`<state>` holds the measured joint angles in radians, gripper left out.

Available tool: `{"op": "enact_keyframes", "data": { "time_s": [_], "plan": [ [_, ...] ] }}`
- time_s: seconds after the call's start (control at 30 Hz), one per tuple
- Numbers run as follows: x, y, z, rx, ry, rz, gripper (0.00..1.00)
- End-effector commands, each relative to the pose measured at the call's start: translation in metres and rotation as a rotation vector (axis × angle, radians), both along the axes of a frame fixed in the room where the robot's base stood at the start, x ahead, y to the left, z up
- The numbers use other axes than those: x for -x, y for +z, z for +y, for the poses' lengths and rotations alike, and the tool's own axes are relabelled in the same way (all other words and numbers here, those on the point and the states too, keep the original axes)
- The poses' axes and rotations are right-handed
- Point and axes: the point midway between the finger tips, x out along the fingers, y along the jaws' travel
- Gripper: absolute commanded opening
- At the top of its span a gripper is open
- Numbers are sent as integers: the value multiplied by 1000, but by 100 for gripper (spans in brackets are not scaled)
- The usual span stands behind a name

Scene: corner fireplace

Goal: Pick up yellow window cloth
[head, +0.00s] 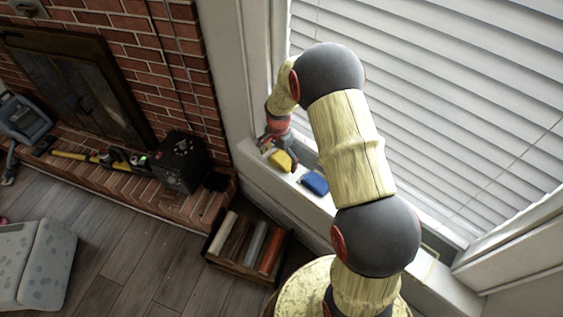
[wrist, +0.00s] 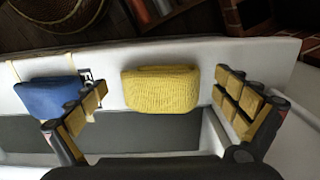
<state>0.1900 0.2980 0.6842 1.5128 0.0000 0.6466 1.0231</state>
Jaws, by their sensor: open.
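The yellow window cloth (wrist: 161,90) is a folded, textured pad lying on the white window sill (wrist: 210,52). In the head view the yellow cloth (head: 281,160) lies on the sill just under my gripper (head: 280,155). In the wrist view my gripper (wrist: 165,108) is open, with one padded finger on each side of the cloth. The gripper holds nothing. How far the fingertips are above the sill is hard to tell.
A blue cloth (wrist: 50,96) lies on the sill beside the left finger; it also shows in the head view (head: 314,183). White blinds (head: 430,90) hang behind the sill. A wooden crate with rolls (head: 210,253) stands on the floor below, near the brick hearth (head: 100,175).

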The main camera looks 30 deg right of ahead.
Motion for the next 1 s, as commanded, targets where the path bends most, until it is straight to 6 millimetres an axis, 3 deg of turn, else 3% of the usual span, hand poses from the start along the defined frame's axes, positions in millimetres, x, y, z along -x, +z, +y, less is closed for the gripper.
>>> {"op": "enact_keyframes", "data": {
  "time_s": [0.17, 0.8, 1.0],
  "plan": [
    [0, 1, 0, 0, 0, 0, 95],
    [0, 1, 0, 0, 0, 0, 59],
    [0, 1, 0, 0, 0, 0, 58]
  ]
}}
